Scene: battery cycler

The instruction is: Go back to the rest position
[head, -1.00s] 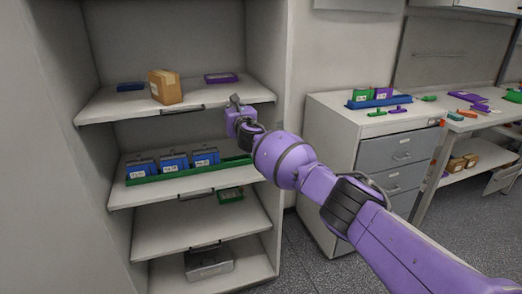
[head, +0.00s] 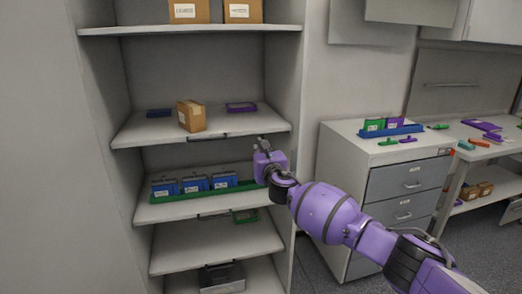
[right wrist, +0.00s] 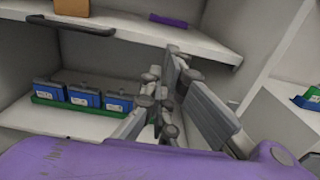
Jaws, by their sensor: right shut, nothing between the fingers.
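My right gripper (head: 262,146) is shut and empty in the head view, at the end of my purple arm. It is in front of the right side of the shelf unit, between the shelf with the cardboard box and the one with the blue batteries. In the right wrist view its dark fingers (right wrist: 160,95) show close together, to the right of the battery row. The blue batteries (head: 195,183) stand in a green tray (head: 172,197); they also show in the right wrist view (right wrist: 84,97). My left gripper is not in view.
A cardboard box (head: 191,115) stands on the shelf above (head: 225,124). A grey drawer cabinet (head: 340,165) stands right of the shelf unit, with a blue tray (head: 390,131) of green and purple items on top.

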